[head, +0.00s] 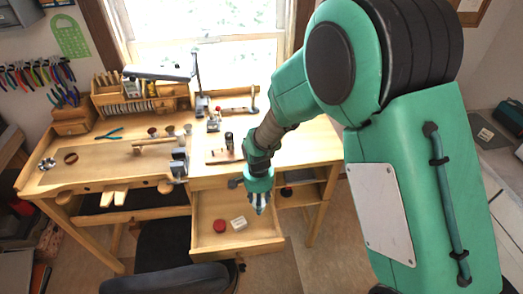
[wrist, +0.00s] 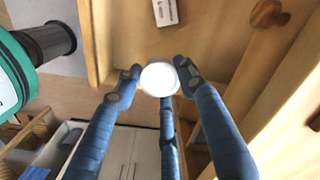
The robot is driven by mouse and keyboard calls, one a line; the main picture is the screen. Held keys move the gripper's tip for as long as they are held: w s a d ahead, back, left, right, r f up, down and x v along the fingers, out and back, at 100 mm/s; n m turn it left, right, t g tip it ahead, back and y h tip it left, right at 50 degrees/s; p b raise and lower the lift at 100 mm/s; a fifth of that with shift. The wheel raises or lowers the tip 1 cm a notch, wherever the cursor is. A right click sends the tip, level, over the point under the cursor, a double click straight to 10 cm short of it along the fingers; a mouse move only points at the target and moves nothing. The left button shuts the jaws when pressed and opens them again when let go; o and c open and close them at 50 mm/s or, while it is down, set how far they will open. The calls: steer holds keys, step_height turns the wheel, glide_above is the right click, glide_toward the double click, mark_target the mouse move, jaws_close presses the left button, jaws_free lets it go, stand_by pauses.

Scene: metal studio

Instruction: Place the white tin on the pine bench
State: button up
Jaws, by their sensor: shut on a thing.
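The white tin (wrist: 159,78) is round and sits between the blue fingertips of my gripper (wrist: 159,82) in the wrist view. The fingers are shut on it. In the head view my gripper (head: 259,205) hangs over the right part of the open drawer, below the bench top's front edge; I cannot make out the tin there. The pine bench (head: 300,148) stands under the window, with a bare stretch of top at its right.
The open drawer (head: 265,243) holds a red round thing (head: 220,226) and a small white box (head: 239,223). Tools, small pots and a wooden rack (head: 138,103) crowd the bench's left and middle. A dark chair (head: 170,279) stands in front.

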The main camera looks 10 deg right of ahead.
step_height(320, 180, up, 20)
steer(key=w+d+n+p, duration=0.2)
steer(key=w+n+p, duration=0.3)
steer(key=w+p, duration=0.45)
steer(key=w+d+n+p, duration=0.2)
steer(key=w+n+p, duration=0.2)
steer(key=w+p, duration=0.55)
steer(key=f, duration=0.5)
steer(key=shift+s+a+f+p, duration=0.15)
steer(key=shift+s+f+p, duration=0.05)
steer(key=shift+f+p, duration=0.15)
steer(key=w, duration=0.5)
steer(key=w+a+f+p, duration=0.1)
steer(key=w, duration=0.4)
steer(key=w+a+p, duration=0.1)
steer(key=w, duration=0.5)
steer(key=shift+f, duration=0.2)
steer(key=shift+s+f, duration=0.1)
steer(key=shift+f, duration=0.05)
